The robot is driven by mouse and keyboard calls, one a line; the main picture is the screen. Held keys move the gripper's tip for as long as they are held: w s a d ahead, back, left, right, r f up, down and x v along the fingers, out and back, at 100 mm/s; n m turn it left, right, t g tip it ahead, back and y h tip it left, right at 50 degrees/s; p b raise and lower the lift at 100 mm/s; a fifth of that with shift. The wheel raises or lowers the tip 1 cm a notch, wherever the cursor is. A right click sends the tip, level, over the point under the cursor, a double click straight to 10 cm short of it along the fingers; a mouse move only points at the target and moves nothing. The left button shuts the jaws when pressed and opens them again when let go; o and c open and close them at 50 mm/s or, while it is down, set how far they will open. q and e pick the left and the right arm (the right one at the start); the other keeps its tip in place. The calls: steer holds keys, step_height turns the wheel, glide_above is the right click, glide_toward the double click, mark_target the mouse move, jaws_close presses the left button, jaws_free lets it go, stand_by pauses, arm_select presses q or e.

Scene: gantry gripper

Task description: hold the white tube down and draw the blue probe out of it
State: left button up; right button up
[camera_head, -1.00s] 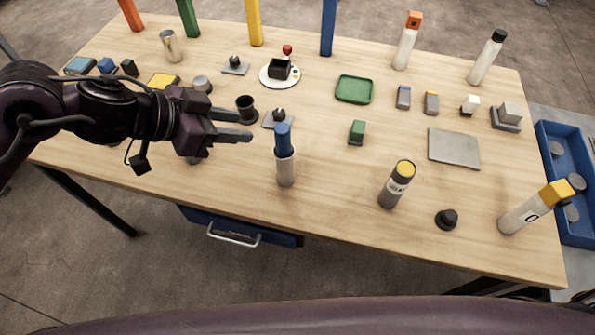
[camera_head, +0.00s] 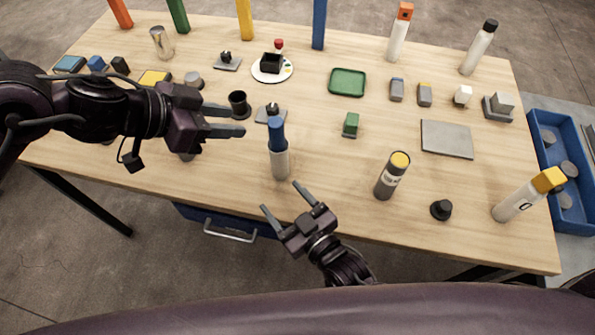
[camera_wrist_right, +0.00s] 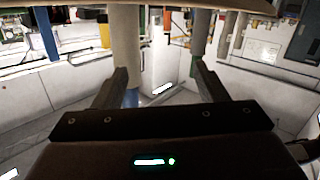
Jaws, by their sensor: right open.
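The white tube (camera_head: 280,165) stands upright near the front edge of the table. The blue probe (camera_head: 277,134) is in it, with its blue upper part rising out of the top. My left gripper (camera_head: 241,120) is open and empty, left of the probe and apart from it. My right gripper (camera_head: 281,196) is open and empty, just in front of the tube, fingers pointing toward it. In the right wrist view, a pale cylinder (camera_wrist_right: 125,40) with blue below it shows between the open fingers; it looks like the tube and probe seen upside down.
A dark cup (camera_head: 238,106) and a small grey plate with a black knob (camera_head: 265,117) stand close behind the probe. A green block (camera_head: 351,124) and a yellow-topped grey cylinder (camera_head: 390,178) stand to the right. The table between tube and cylinder is clear.

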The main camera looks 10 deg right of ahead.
mark_target(283, 155)
steer(key=w+d+r, duration=0.1)
steer(key=w+r+m+t, duration=0.1)
steer(key=w, duration=0.1)
steer(key=w+d+r+m, duration=0.1)
steer(key=shift+w+d+r+h, duration=0.2)
steer(key=shift+d+r+h, duration=0.1)
steer(key=shift+d+r, duration=0.05)
steer(key=shift+w+r, duration=0.1)
steer(key=shift+w, duration=0.15)
steer(key=x, duration=0.7)
steer(key=shift+w, duration=0.1)
